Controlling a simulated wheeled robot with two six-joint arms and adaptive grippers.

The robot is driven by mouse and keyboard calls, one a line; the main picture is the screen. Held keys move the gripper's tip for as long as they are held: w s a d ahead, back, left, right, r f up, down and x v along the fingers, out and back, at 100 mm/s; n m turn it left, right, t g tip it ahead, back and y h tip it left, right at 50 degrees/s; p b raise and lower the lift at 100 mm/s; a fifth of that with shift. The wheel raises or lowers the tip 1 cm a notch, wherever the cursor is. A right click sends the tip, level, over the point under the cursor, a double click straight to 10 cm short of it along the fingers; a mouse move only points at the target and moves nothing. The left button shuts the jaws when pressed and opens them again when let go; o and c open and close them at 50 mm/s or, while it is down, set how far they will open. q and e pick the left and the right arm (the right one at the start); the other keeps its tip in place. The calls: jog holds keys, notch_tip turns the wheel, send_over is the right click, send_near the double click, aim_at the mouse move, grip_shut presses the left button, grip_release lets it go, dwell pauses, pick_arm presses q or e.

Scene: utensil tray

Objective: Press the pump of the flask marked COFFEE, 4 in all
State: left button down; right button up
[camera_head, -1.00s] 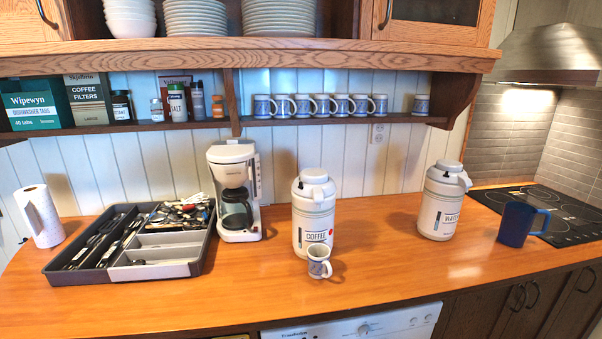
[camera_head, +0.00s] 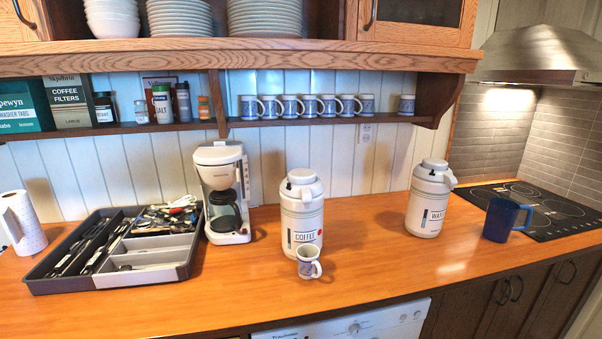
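The flask marked COFFEE (camera_head: 302,225) stands upright on the wooden counter, a little right of the middle of the head view. It is white with a grey band, a dark strip and a red dot by its label. Its pump lid (camera_head: 301,183) is on top. A small patterned mug (camera_head: 309,262) stands right in front of it. A second flask (camera_head: 429,200), its label partly readable as WAT, stands farther right. Neither of my grippers shows in the view.
A coffee maker (camera_head: 223,190) stands left of the COFFEE flask, and a utensil tray (camera_head: 113,278) lies farther left. A blue mug (camera_head: 504,220) is near the hob (camera_head: 545,210) at right. The counter (camera_head: 380,250) between the flasks is clear.

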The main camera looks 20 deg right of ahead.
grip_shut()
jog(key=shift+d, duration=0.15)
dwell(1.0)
